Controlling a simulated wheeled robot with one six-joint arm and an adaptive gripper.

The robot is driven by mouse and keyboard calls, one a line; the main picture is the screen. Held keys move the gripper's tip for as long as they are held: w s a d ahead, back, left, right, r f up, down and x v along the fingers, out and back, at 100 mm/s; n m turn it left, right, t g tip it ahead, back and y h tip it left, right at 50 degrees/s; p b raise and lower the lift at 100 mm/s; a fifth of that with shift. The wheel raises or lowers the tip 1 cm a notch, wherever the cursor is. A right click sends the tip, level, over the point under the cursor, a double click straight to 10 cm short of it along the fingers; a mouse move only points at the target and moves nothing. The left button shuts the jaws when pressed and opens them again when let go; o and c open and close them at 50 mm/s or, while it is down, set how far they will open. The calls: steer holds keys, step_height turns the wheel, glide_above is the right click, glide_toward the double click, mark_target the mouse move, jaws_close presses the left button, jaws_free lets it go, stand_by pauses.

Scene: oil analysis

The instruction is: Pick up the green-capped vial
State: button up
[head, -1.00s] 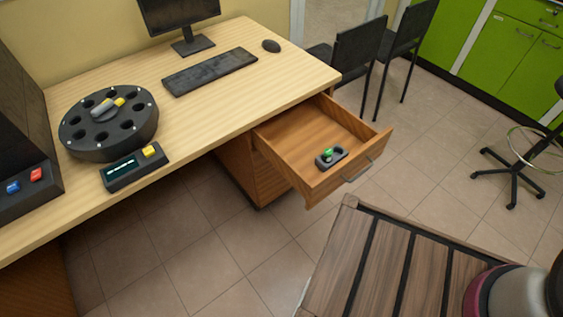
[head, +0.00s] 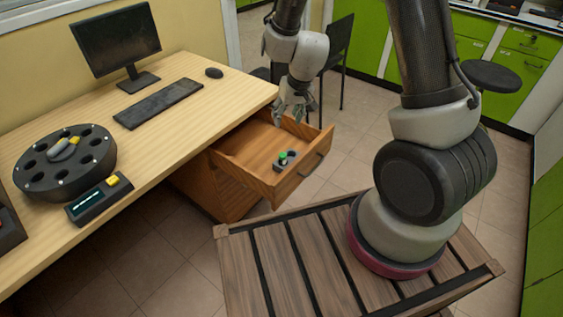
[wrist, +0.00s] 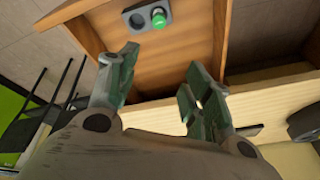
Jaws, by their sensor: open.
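The green-capped vial (head: 283,158) stands in a small dark holder (head: 291,164) inside the open drawer (head: 265,150). In the wrist view the green cap (wrist: 158,19) fills one of the holder's two round openings; the other opening (wrist: 137,19) looks empty. The vial's body is mostly hidden in the holder. My gripper (head: 292,117) is open and empty above the back part of the drawer, apart from the vial. In the wrist view its two fingers (wrist: 155,85) are spread, with the vial beyond their tips.
The drawer's front panel (head: 305,165) and side walls surround the holder. The desk (head: 190,125) borders the drawer, carrying a round black carousel (head: 65,160), a small display box (head: 98,200), a keyboard (head: 158,103) and a monitor (head: 117,45). A chair (head: 338,50) stands behind.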

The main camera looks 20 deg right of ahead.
steer(key=h, duration=0.1)
glide_above(283, 154)
steer(key=s, duration=0.2)
steer(key=f, duration=1.3)
steer(key=shift+d+f, duration=0.2)
steer(key=shift+f, duration=0.05)
steer(key=x, duration=0.6)
steer(key=shift+a, duration=0.15)
steer(key=shift+r, duration=0.1)
steer(key=shift+c, duration=0.2)
steer(key=c, duration=1)
